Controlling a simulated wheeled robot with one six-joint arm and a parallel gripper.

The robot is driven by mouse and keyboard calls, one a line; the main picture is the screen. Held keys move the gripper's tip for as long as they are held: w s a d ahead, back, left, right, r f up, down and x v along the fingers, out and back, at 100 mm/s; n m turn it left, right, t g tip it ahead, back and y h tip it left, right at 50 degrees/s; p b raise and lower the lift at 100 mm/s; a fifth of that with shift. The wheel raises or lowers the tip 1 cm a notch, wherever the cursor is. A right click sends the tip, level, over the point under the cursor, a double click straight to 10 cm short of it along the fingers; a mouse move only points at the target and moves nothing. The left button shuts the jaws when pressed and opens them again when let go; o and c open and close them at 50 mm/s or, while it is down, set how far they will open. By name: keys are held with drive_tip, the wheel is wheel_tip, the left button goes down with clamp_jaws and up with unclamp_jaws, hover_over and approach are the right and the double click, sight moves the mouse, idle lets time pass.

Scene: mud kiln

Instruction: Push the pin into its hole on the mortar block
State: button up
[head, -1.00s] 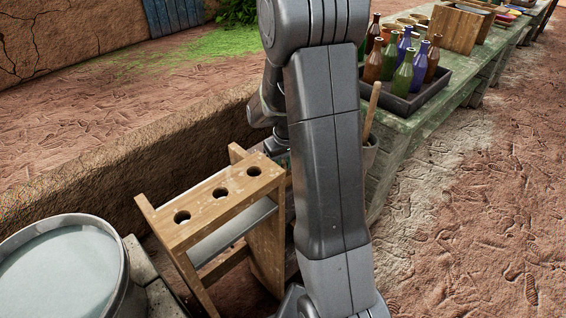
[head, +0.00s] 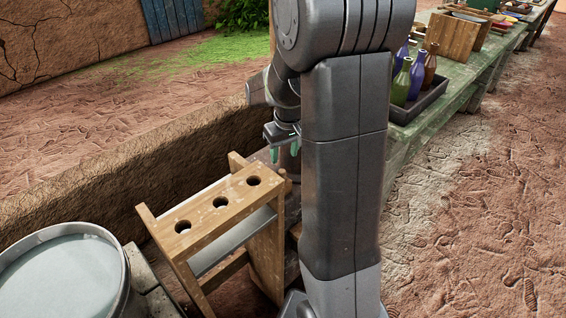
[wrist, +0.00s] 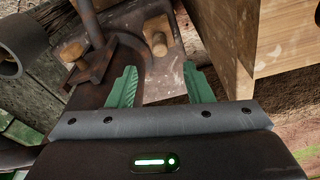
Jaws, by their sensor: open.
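In the wrist view a pale, stained block (wrist: 165,78) lies past my fingertips; I take it for the mortar block. A stubby light wooden pin (wrist: 158,36) stands up from it, ahead of my fingers and apart from them. A second wooden peg (wrist: 72,51) shows at the block's left side. I cannot tell how deep either sits, and no hole is visible. My gripper (wrist: 160,68) is open, with nothing between its green fingers. In the head view my gripper (head: 285,151) is just behind the wooden rack, and my arm hides the block.
A dark metal piece with an upright rod (wrist: 92,62) is close left of my fingers. The wooden rack (head: 198,216) with three holes is close on the wrist view's right. A water basin (head: 122,290) is at the head view's lower left; a bottle tray (head: 425,105) is right.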

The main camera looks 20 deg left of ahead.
sight(283, 171)
drive_tip(key=shift+s+d+r, duration=0.15)
drive_tip(key=shift+r, duration=1.05)
drive_tip(key=shift+s+d+r, duration=0.1)
drive_tip(key=shift+d+r, duration=0.05)
drive_tip(key=shift+r, duration=1)
drive_tip(key=shift+f, duration=0.1)
drive_tip(key=f, duration=0.4)
drive_tip(key=w+a+f+b, duration=0.1)
drive_tip(key=f, duration=0.8)
drive_tip(key=shift+w+a+f, duration=0.15)
drive_tip(key=shift+a+f, duration=0.05)
drive_tip(key=shift+a, duration=0.15)
drive_tip(key=shift+r, duration=0.4)
drive_tip(key=shift+d, duration=0.1)
